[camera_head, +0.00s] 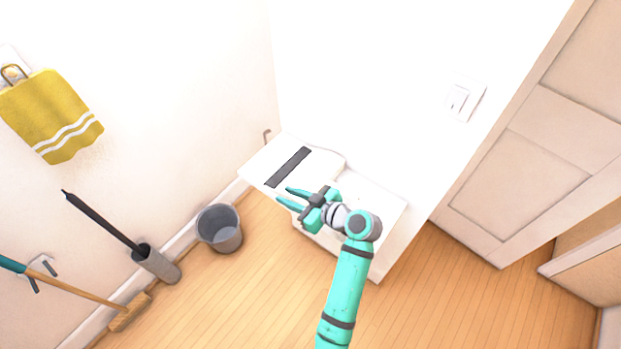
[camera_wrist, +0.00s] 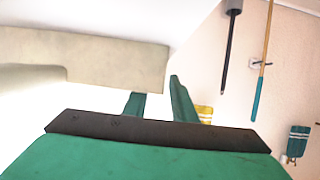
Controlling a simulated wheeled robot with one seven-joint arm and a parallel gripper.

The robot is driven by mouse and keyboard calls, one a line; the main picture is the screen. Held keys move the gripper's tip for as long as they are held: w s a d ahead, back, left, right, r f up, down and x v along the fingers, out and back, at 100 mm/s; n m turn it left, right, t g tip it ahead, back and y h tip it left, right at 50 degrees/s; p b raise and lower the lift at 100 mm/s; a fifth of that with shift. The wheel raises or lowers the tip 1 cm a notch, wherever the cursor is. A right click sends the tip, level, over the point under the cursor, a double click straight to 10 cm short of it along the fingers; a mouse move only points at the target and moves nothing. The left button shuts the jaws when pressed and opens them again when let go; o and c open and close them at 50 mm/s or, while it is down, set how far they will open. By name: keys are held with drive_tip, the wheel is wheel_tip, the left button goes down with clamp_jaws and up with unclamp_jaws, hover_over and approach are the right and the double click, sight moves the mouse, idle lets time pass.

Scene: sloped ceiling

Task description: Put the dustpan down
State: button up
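I cannot make out a dustpan in either view. My gripper (camera_head: 284,196) is in the middle of the head view, at the end of my teal arm, with its fingers pointing left. The fingers are apart and I see nothing between them. They also show apart in the wrist view (camera_wrist: 156,88). In the head view the gripper overlaps a low white unit (camera_head: 378,203) with a dark strip (camera_head: 288,167) on top. Whether it touches the unit I cannot tell. A pale beige block-like surface (camera_wrist: 100,60) fills the upper left of the wrist view.
A grey bucket (camera_head: 220,228) stands on the wooden floor by the left wall. Left of it are a grey holder (camera_head: 156,264) with a black handle and a wooden-handled broom (camera_head: 128,312). A yellow towel (camera_head: 50,115) hangs above. The front floor (camera_head: 240,310) is clear.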

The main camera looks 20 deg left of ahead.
drive_tip(key=shift+x, duration=1.2)
clamp_jaws()
drive_tip(key=shift+r, duration=0.1)
drive_tip(key=shift+r, duration=0.5)
drive_tip(key=s+a+r, duration=0.2)
drive_tip(key=s+r, duration=0.9)
drive_tip(key=s, duration=0.3)
drive_tip(key=shift+a+r, duration=0.2)
drive_tip(key=shift+r, duration=0.2)
